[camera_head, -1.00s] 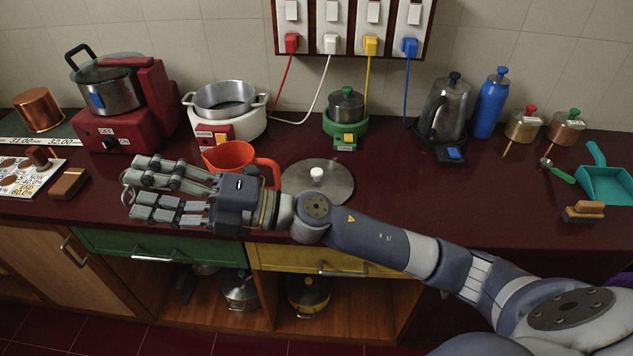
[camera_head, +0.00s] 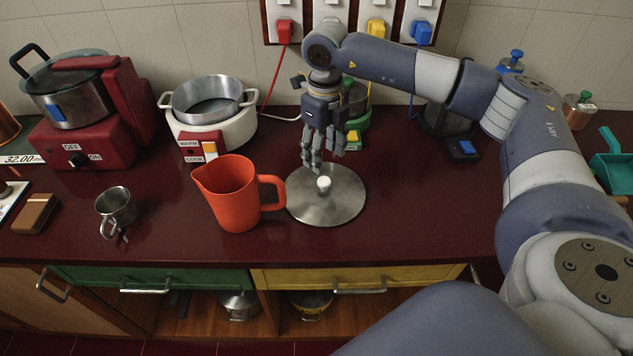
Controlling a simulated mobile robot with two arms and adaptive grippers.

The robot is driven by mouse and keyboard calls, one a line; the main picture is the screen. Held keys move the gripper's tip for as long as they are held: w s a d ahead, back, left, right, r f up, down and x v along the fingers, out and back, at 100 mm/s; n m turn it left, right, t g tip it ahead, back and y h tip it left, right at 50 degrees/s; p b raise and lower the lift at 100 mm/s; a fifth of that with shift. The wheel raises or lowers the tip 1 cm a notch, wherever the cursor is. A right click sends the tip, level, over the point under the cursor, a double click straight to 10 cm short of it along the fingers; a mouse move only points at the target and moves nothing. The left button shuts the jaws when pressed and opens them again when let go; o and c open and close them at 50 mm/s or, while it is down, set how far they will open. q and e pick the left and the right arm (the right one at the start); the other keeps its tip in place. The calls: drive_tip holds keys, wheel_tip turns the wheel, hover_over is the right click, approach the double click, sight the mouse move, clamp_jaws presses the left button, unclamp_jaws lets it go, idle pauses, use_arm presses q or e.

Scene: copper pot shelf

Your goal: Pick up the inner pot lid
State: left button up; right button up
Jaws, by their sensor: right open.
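The pot lid (camera_head: 335,207) is a flat round metal disc with a small white knob (camera_head: 323,184). It lies on the dark red counter, right of the orange jug. My right gripper (camera_head: 318,163) hangs fingers down just above and behind the knob. It is open and holds nothing. I cannot tell whether a fingertip touches the lid. The open metal pot (camera_head: 212,97) sits in the white cooker (camera_head: 215,129) at the back. My left gripper is not in view.
The orange jug (camera_head: 232,195) stands close to the lid's left edge. A small metal cup (camera_head: 116,210) is further left. My right arm covers much of the right and the green cooker (camera_head: 357,129). Counter in front of the lid is clear.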

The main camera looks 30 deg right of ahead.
hover_over(324, 180)
drive_tip(key=f, duration=0.4)
drive_tip(key=shift+s+p, duration=0.35)
drive_tip(key=shift+w+f, duration=0.1)
drive_tip(key=shift+f, duration=0.3)
wheel_tip(324, 180, down, 4)
drive_tip(key=shift+w+f+p, duration=0.15)
drive_tip(key=shift+f+p, duration=0.05)
drive_tip(key=shift+p, duration=0.75)
drive_tip(key=shift+f, duration=0.15)
drive_tip(key=c, duration=0.8)
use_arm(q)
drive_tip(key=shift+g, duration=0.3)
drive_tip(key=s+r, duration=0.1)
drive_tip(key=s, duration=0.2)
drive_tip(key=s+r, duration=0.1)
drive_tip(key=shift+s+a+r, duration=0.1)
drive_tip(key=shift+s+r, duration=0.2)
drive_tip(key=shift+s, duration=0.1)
use_arm(e)
clamp_jaws()
